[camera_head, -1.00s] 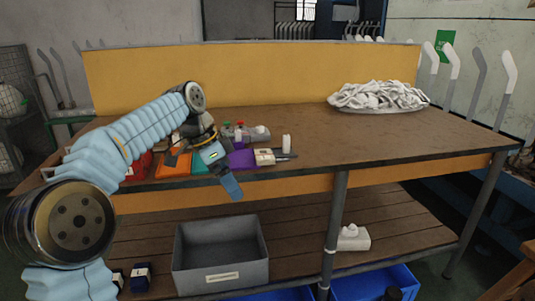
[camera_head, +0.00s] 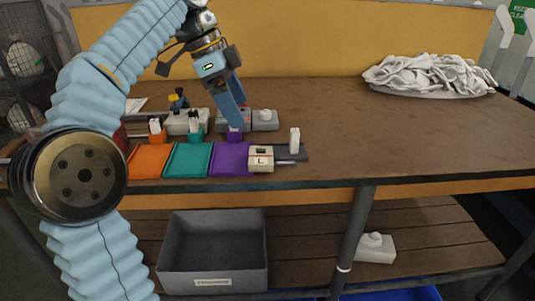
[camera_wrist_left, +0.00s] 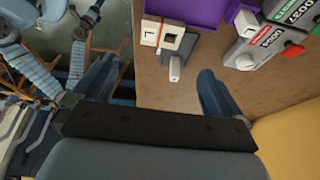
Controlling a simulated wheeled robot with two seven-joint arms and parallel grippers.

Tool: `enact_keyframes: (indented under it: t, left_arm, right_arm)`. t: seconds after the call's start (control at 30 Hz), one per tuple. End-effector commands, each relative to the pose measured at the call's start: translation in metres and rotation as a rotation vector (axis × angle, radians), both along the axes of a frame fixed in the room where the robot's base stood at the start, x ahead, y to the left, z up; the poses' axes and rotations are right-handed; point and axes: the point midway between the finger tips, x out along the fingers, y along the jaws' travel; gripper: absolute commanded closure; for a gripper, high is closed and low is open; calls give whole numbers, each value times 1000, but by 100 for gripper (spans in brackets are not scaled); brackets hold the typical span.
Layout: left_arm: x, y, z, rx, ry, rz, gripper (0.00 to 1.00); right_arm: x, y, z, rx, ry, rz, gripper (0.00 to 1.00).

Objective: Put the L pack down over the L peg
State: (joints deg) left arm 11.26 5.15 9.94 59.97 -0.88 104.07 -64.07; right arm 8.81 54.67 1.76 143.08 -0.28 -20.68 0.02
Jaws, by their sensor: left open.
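A cream block marked L (camera_head: 261,160) lies on the table beside the purple mat, and it also shows in the left wrist view (camera_wrist_left: 150,31). A white upright peg (camera_head: 295,140) stands on a dark base just right of it and also shows in the left wrist view (camera_wrist_left: 175,68). A purple piece (camera_head: 235,136) with a white top stands behind the purple mat.
Orange (camera_head: 150,160), teal (camera_head: 188,160) and purple (camera_head: 229,161) mats line the front edge. Orange (camera_head: 156,135) and teal (camera_head: 194,133) pieces stand behind them, before grey boxes (camera_head: 265,120). A white cloth pile (camera_head: 430,75) lies right. The table's right middle is clear.

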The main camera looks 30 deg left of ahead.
Motion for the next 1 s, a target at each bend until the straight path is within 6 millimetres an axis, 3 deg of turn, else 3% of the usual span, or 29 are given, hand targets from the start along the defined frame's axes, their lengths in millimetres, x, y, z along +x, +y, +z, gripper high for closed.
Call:
enact_keyframes:
  t: [0.03, 0.2, 0.47, 0.7, 1.0]
  left_arm:
    - [1, -4, -16, 0, 3, -1, 0]
    - [8, -15, -47, 0, 3, -2, 0]
    - [13, -23, -69, 0, 1, 0, 0]
    - [20, -30, -106, 0, 2, 0, 0]
    - [22, -34, -113, 0, 0, 1, 0]
  right_arm:
    - [0, 0, -10, -1, 1, -1, 0]
    - [0, -1, -20, -2, 0, -3, 0]
    - [0, -1, -25, -3, -1, -5, 0]
    - [0, -2, -33, -5, -2, -7, 0]
    - [1, -3, -33, -6, -2, -9, 0]
